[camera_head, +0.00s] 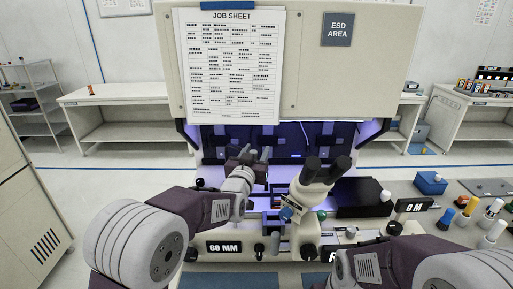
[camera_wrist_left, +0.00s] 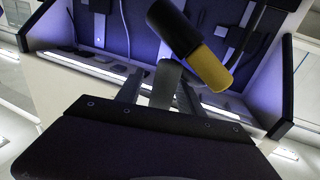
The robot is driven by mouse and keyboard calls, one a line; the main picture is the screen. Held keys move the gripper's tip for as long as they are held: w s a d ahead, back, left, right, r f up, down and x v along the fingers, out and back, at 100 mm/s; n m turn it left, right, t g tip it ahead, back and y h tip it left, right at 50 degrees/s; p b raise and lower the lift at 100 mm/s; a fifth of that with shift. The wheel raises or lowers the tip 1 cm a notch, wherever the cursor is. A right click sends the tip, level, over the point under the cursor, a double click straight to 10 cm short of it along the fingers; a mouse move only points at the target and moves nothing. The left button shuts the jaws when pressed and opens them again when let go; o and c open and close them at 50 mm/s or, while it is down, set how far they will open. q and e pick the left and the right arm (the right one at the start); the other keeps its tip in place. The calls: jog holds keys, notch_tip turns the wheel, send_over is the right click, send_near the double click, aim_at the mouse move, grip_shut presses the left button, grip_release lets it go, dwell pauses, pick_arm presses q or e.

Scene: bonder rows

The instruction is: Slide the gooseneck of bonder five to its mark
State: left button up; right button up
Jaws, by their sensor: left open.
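In the head view my left gripper (camera_head: 259,155) reaches into the violet-lit bay of the bonder (camera_head: 170,90), behind the microscope (camera_head: 318,185). In the left wrist view its fingers (camera_wrist_left: 160,92) stand apart. A black cylinder with a yellow end (camera_wrist_left: 190,45) lies tilted just beyond them; it may be the gooseneck's head. A grey upright piece shows between the fingers, and I cannot tell whether it is part of the gooseneck. No mark can be made out. My right gripper is outside the view; only its arm shows at lower right.
The job sheet (camera_head: 231,65) hangs on the bonder's upper panel. A "60 MM" plate (camera_head: 224,247) and knobs line its front. At right, a black box (camera_head: 362,197), a blue box (camera_head: 430,183) and several coloured bottles stand on the bench. Open floor lies at left.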

pick_arm(q)
jog(key=shift+w, duration=0.2)
jog(key=shift+a, duration=0.1)
jog(key=shift+c, duration=1.3)
grip_shut()
